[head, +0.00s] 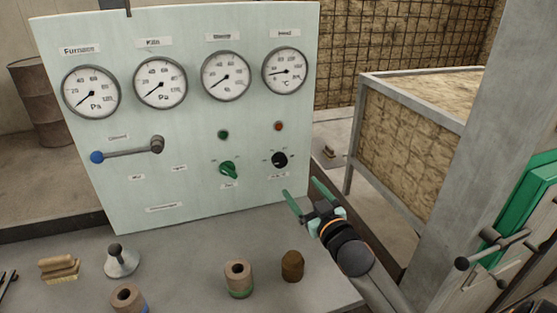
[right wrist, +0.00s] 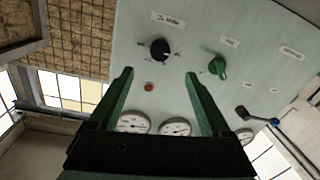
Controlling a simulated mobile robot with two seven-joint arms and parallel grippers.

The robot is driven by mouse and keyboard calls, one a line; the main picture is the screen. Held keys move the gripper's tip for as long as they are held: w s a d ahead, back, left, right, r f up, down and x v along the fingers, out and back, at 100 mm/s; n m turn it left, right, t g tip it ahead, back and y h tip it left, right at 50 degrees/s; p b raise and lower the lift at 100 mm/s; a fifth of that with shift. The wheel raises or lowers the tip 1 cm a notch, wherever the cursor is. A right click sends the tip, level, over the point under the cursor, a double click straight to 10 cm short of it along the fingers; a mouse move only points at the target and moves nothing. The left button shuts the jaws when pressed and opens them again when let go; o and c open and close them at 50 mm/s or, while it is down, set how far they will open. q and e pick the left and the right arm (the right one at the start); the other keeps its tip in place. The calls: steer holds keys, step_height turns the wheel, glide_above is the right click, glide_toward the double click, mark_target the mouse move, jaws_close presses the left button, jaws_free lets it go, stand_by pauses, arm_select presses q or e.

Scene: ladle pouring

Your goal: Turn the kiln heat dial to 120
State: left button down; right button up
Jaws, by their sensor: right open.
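A black dial (head: 280,160) with marks around it sits low on the right of the pale green control panel (head: 190,120). Its label is too blurred to read surely; I take it for the kiln heat dial. It also shows in the right wrist view (right wrist: 160,49), ahead of and between the fingertips. A green knob (head: 229,169) is to its left in the head view. My right gripper (head: 301,187) is open and empty, below and right of the black dial, apart from it. Its green fingers also show in the right wrist view (right wrist: 160,74). My left gripper is not in view.
Several gauges line the panel's top, the rightmost one (head: 284,70) above a red lamp (head: 278,126). A lever with a blue end (head: 97,157) is at left. On the bench stand a spool (head: 238,279), a brown lump (head: 292,265) and a brush (head: 60,268). A pillar is right.

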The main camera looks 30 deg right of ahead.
mark_target(281, 163)
steer(key=w, duration=0.3)
steer(key=w+d, duration=0.1)
steer(key=w, duration=0.6)
steer(key=shift+w+d, duration=0.3)
steer(key=shift+d, duration=0.1)
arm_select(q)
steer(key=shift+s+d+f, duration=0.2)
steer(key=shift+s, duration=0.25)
arm_select(e)
steer(key=shift+w+d, duration=0.1)
steer(key=shift+w, duration=0.45)
steer(key=shift+c, duration=0.2)
jaws_close()
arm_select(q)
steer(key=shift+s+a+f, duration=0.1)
